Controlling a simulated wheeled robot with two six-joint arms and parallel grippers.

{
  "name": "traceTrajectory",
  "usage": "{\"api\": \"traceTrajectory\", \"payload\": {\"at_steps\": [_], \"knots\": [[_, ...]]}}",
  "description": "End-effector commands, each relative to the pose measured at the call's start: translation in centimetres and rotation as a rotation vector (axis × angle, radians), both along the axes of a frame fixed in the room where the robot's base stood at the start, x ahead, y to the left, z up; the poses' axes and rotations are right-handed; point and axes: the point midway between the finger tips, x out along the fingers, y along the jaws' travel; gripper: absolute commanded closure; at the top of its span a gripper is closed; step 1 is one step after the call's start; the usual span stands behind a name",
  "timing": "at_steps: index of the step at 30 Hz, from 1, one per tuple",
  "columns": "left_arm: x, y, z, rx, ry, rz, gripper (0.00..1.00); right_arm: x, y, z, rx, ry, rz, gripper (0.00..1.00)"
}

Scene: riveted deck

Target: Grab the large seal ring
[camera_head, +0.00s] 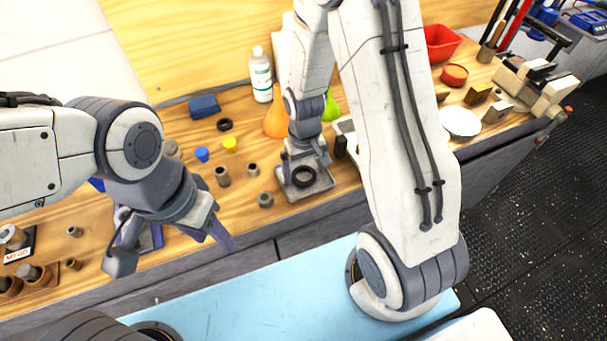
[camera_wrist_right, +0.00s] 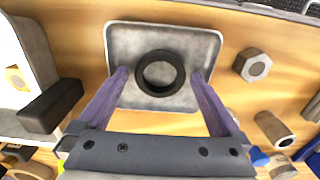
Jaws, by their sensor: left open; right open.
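A thick black ring, the large seal ring (camera_head: 303,183), lies flat on a small grey metal tray (camera_head: 318,187) on the wooden bench. The ring also shows in the right wrist view (camera_wrist_right: 143,73). My right gripper (camera_wrist_right: 160,75) is open above the tray, its two purple fingers on either side of the ring with gaps between. I cannot tell how far the fingertips are above the tray. A smaller-looking black ring (camera_head: 225,125) lies further back. My left gripper (camera_head: 170,246) is open and empty near the bench's front edge.
Hex nuts and bushings (camera_head: 265,199) stand left of the tray. A dark block (camera_head: 340,147) is close on its right. A white bottle (camera_head: 261,75) and an orange flask (camera_head: 275,122) stand behind. A red bin (camera_head: 440,43) is at the back right.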

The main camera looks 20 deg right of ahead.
Motion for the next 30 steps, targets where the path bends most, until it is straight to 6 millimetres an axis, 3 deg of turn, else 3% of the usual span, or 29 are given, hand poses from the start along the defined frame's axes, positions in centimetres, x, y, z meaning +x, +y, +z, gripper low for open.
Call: {"api": "traceTrajectory", "payload": {"at_steps": [4, 9, 10, 22, 30], "knots": [[0.0, 0.0, 0.0, 0.0, 0.0, 0.0, 0.5, 0.0, 0.0, 0.0, 0.0, -0.001, 0.0, 0.04], [0.0, 0.0, 0.0, 0.0, 0.0, 0.0, 0.5, 0.0, 0.0, 0.0, 0.0, -0.001, 0.0, 0.69], [0.0, 0.0, 0.0, 0.0, 0.0, 0.0, 0.5, 0.0, 0.0, 0.0, 0.0, -0.001, 0.0, 0.76], [0.0, 0.0, -0.1, 0.0, 0.0, 0.0, 0.5, 0.1, 0.0, 0.7, 0.0, -0.003, 0.0, 0.76], [0.0, 0.0, -0.5, 0.0, 0.0, 0.0, 0.5, 0.0, -0.3, 4.6, 0.001, -0.007, -0.002, 0.76]]}}
